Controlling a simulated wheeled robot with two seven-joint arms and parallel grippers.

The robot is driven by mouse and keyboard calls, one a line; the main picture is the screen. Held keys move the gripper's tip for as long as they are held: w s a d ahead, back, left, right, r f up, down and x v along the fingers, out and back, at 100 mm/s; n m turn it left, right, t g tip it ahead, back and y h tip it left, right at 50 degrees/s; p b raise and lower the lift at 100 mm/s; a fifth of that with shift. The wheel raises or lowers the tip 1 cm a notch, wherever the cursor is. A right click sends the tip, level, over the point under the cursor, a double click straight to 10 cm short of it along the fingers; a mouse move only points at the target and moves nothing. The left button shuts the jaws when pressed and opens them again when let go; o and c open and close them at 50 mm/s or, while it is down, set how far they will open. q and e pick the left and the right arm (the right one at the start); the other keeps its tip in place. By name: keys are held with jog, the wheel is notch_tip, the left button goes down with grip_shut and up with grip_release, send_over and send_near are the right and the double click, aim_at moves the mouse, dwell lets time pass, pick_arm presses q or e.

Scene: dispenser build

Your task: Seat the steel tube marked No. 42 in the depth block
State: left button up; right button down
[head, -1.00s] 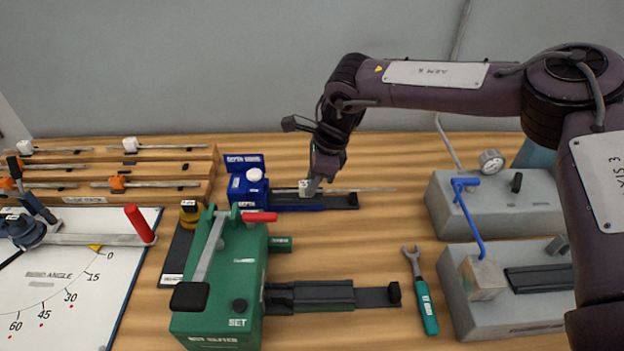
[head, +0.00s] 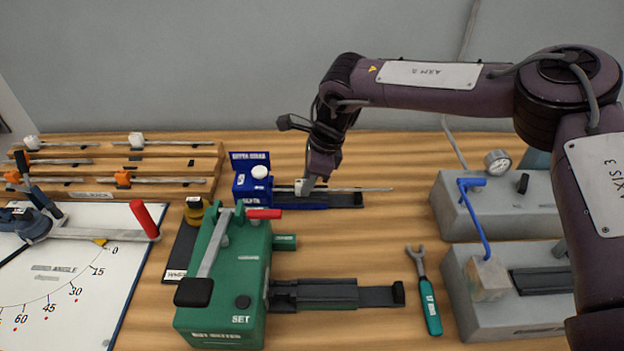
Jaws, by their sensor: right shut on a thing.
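The depth block (head: 252,178) is the blue block with a white knob, and a dark rail (head: 345,200) runs to its right. A thin steel tube (head: 365,190) lies level along that rail, its left end close to the block's face. My right gripper (head: 303,188) is shut on the tube near its left part, just right of the block. I cannot tell whether the tube's end is inside the block, and no number on the tube is readable. My left gripper is not in view.
A wooden tube rack (head: 200,168) with several tubes stands at the back left. A green machine with a red handle (head: 225,290) stands in front of the depth block. A wrench (head: 428,300) and grey fixtures (head: 500,210) are on the right. A bend-angle board (head: 70,290) lies at left.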

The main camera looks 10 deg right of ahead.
aim_at(289, 189)
jog(key=shift+w+a, duration=0.15)
jog(key=shift+a, duration=0.65)
jog(key=shift+w+a, duration=0.1)
jog(key=shift+a, duration=0.7)
jog(key=c, duration=0.9)
grip_release()
jog(key=shift+r, duration=0.1)
jog(key=shift+r+p, duration=2.75)
jog(key=shift+r, duration=0.7)
jog(key=shift+f, duration=0.15)
